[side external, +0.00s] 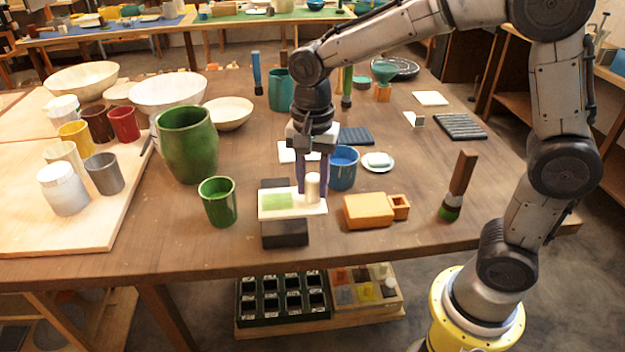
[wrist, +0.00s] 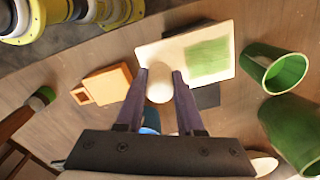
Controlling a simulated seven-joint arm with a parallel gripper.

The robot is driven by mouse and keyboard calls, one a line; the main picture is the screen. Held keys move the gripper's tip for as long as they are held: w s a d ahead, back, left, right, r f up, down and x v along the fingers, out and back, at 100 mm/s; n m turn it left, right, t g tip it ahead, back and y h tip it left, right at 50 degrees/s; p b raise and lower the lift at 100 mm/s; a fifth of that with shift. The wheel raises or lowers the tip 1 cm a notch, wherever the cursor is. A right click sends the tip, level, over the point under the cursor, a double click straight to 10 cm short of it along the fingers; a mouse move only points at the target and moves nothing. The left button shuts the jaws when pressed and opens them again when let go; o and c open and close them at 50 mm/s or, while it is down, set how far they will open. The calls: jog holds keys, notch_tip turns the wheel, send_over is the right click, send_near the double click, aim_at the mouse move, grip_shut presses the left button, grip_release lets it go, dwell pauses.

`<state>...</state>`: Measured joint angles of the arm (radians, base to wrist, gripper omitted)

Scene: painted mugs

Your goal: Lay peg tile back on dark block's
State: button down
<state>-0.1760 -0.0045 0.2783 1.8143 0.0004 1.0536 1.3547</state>
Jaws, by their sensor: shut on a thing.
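The peg tile (side external: 292,207) is a cream slab with a green square and a pale upright peg near its right end. My gripper (side external: 312,188) is shut on the peg. In the wrist view the tile (wrist: 222,39) extends from the gripper (wrist: 160,82), with the round peg top (wrist: 159,85) between the dark fingers. Dark block (side external: 285,234) shows in front of the tile, and more dark surface shows behind it (side external: 273,183). The tile hides the middle, so I cannot tell whether these are one block or two, or whether the tile touches them.
A green cup (side external: 218,203) stands left of the tile. An orange block (side external: 368,211) with a small open box lies to the right. A blue mug (side external: 343,168) stands close behind the gripper. A brown-handled brush (side external: 459,187) stands farther right. The table front is mostly clear.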

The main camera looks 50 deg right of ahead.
aim_at(313, 196)
jog(key=shift+f, duration=2.2)
dwell(2.0)
dwell(0.5)
jog(key=c, duration=0.8)
grip_release()
jog(key=shift+c, duration=0.2)
jog(key=shift+r, duration=0.25)
jog(key=shift+r, duration=0.35)
jog(key=shift+r, duration=1.15)
